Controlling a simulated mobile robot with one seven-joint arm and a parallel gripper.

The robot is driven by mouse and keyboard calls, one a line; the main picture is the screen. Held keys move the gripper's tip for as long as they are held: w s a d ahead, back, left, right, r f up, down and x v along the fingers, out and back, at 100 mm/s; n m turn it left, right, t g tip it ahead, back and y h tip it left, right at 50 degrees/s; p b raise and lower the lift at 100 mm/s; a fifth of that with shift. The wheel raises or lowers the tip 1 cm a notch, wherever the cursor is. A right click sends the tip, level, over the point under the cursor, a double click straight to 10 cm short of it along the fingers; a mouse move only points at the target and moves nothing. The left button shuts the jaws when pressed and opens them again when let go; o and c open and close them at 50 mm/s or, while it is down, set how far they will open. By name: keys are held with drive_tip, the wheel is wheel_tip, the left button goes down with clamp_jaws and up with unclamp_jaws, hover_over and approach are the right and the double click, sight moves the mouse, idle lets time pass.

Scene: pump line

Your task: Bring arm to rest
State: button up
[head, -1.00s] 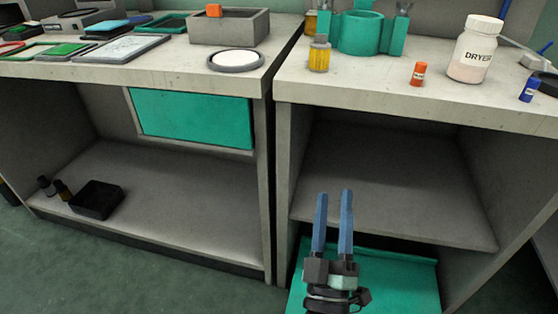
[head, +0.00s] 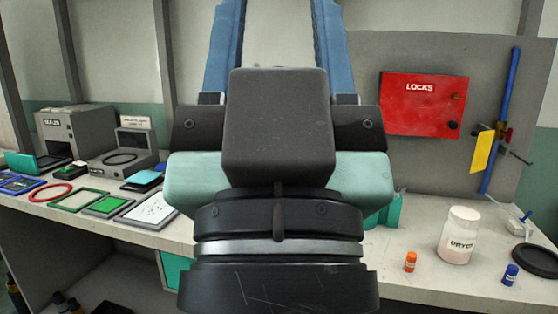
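My gripper (head: 277,45) fills the middle of the head view, close to the camera and pointing up. Its two blue fingers stand well apart, with only wall showing between them. The fingertips are cut off by the top edge of the picture. My wrist and gripper body hide the middle of the bench and most of the teal fixture behind them.
The bench (head: 405,287) runs behind my gripper. On the right stand a DRYER bottle (head: 459,236), an orange vial (head: 410,262) and a blue vial (head: 510,274). A red LOCKS box (head: 422,104) hangs on the wall. Frames and a sealer (head: 75,132) are on the left.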

wheel_tip(320, 180, up, 32)
drive_tip(key=p, duration=2.9)
drive_tip(key=shift+f+p, duration=0.15)
drive_tip(key=shift+p, duration=0.15)
